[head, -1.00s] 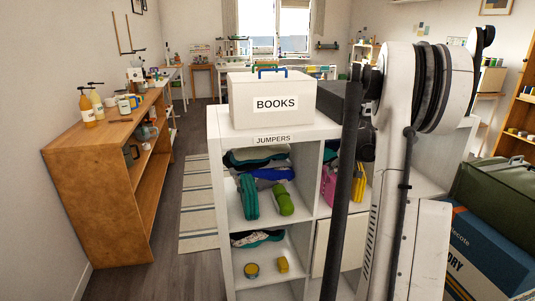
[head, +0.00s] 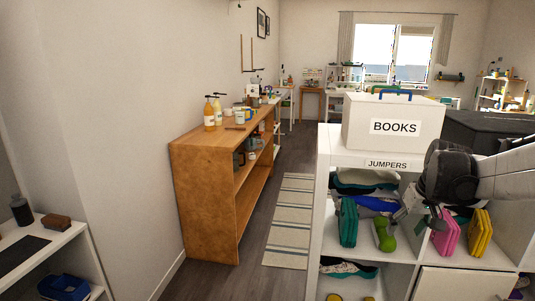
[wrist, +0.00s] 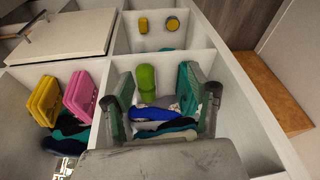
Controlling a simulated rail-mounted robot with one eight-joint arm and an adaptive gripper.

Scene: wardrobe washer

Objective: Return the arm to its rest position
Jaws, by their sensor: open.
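My gripper (head: 415,212) reaches in from the right in the head view, in front of the white shelf unit (head: 323,190). In the wrist view my gripper (wrist: 167,92) has its two dark fingers spread wide with nothing held between them. Beyond the fingers is the JUMPERS compartment. It holds a green bottle-like item (wrist: 147,79), a teal case (wrist: 188,88) and folded clothes (wrist: 165,122) in blue, teal and grey. Whether the fingers touch anything there cannot be told.
Pink (head: 447,233) and yellow (head: 479,233) cases stand in the neighbouring compartment. A white BOOKS box (head: 360,122) sits on top of the unit. A wooden shelf (head: 205,190) with bottles stands left, past a striped rug (head: 290,220). A white shelf (head: 85,245) is at the lower left.

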